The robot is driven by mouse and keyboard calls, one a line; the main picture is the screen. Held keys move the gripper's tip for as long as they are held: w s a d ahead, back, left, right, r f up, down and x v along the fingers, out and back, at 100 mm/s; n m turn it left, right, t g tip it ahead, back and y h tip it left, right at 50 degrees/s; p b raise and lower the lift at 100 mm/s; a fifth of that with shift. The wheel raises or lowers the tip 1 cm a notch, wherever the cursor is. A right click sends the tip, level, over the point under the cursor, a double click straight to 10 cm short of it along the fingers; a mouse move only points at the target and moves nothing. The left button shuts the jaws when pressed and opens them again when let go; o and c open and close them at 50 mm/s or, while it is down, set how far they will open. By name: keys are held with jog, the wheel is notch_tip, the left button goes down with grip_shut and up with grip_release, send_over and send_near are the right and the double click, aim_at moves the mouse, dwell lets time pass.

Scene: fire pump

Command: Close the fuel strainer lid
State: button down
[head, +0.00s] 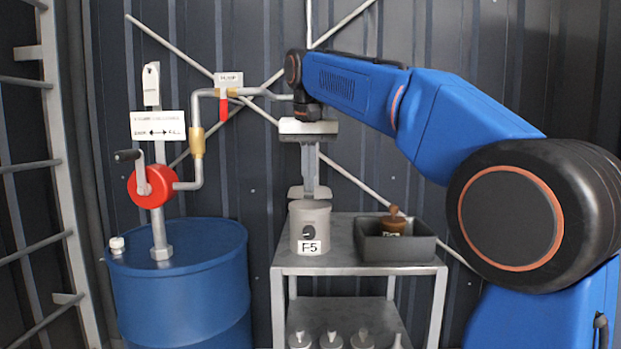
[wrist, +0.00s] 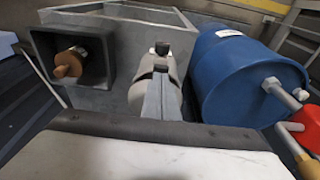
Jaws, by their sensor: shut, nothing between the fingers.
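In the wrist view, my gripper (wrist: 161,75) covers much of the strainer (wrist: 143,92). Whether the tips touch the lid is unclear.
A dark grey tray (head: 396,250) with a brown knobbed piece (head: 394,224) stands right of the strainer on the metal cart (head: 345,225). A blue drum (head: 180,275) with a red hand pump (head: 152,186) is at left. Pipes and a ribbed wall lie behind.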

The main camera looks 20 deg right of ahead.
jog(key=shift+s+a+f+t+h, duration=0.15)
jog(key=shift+s+f+t, duration=0.2)
jog(key=shift+f, duration=0.2)
jog(key=shift+s+f+t+h, duration=0.2)
jog(key=shift+f+t, duration=0.15)
jog(key=shift+f, duration=0.15)
jog(key=shift+s+a+f, duration=0.1)
jog(key=shift+s+f, duration=0.1)
jog(key=shift+f, duration=0.8)
jog(key=shift+r, duration=0.1)
jog(key=shift+r, duration=0.35)
notch_tip(320, 180, up, 4)
send_near(309, 198)
jog(key=shift+v, duration=2.15)
